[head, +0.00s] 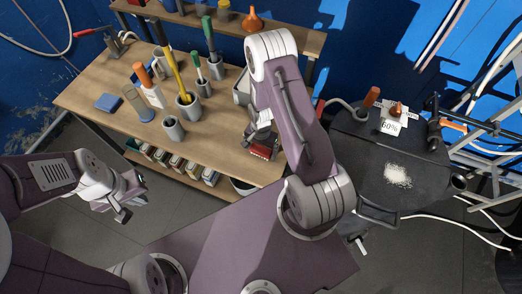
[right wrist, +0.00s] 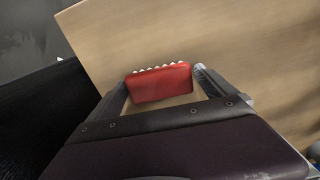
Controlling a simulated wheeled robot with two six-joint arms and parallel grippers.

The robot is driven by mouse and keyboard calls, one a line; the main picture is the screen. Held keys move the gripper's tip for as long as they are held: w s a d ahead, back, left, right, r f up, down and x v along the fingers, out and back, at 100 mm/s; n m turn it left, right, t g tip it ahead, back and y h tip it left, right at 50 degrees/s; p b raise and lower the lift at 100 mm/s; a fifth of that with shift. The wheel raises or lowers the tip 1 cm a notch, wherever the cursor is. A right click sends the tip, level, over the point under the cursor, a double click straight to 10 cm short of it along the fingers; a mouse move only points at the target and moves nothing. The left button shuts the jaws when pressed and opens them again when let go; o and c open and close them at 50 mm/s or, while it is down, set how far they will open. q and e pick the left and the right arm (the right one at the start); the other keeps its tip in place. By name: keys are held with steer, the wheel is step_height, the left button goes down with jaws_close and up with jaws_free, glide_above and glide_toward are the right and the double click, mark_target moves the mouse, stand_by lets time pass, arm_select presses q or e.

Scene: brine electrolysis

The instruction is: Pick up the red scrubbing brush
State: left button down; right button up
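The red scrubbing brush (head: 262,151), a red block with a row of pale bristles, is at the right front edge of the wooden table (head: 222,166). My right gripper (head: 259,136) is above it, pointing down. In the right wrist view the brush (right wrist: 160,83) lies between the two fingertips and fills nearly the whole gap. I cannot tell whether the fingers press on it or only stand beside it. My left gripper (head: 122,202) is open and empty, off the table's front left side.
Grey cups (head: 173,130) with tools and a blue block (head: 109,102) stand on the table. A shelf (head: 174,20) runs behind. Bottles (head: 178,164) line a lower shelf. A black table (head: 378,165) with white powder (head: 398,175) stands at the right.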

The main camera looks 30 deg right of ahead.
mark_target(261, 149)
steer(key=c, duration=1)
steer(key=shift+r, duration=0.1)
steer(key=shift+r, duration=0.35)
step_height(261, 149, up, 9)
steer(key=shift+r, duration=0.1)
